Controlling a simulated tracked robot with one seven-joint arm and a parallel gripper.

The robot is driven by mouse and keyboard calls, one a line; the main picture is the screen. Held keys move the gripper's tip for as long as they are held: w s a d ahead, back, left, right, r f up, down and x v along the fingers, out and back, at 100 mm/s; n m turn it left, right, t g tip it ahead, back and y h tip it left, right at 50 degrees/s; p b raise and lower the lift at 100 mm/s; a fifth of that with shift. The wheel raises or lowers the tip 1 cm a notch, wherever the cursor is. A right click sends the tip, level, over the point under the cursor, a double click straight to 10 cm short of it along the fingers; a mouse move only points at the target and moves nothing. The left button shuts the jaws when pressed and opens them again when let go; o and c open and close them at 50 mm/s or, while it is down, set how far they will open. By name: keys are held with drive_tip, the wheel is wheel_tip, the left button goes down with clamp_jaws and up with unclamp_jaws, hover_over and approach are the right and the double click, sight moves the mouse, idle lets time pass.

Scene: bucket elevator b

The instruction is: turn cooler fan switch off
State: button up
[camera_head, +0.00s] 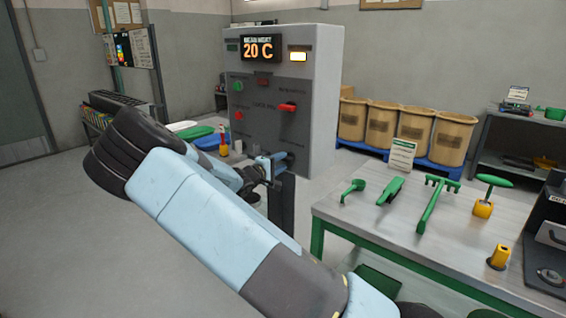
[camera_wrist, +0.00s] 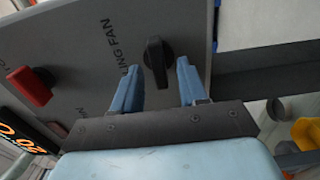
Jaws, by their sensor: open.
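The control cabinet (camera_head: 325,90) stands in the middle of the head view, with a grey front panel. In the wrist view a black rotary knob (camera_wrist: 157,60) sits beside lettering of which "LING FAN" is readable. Its handle lies roughly along the picture's vertical. My gripper (camera_wrist: 158,66) is open, with one blue finger on each side of the knob's handle. I see gaps on both sides; how deep the fingers reach over it I cannot tell. In the head view my gripper (camera_head: 277,162) is at the panel's lower right, and it and my arm largely hide the knob.
A red switch (camera_head: 287,107) sits above on the panel, also in the wrist view (camera_wrist: 30,88). The lit display (camera_head: 262,49) reads 20 C. A green button (camera_head: 238,86) and red button (camera_head: 239,115) are at left. A table (camera_head: 345,212) with green tools stands at right.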

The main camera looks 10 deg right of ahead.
drive_tip(key=shift+x, duration=1)
drive_tip(key=shift+c, duration=0.3)
drive_tip(key=shift+s, duration=0.1)
clamp_jaws()
drive_tip(key=shift+a+f, duration=0.1)
drive_tip(key=shift+a, duration=0.1)
drive_tip(key=shift+d, duration=0.15)
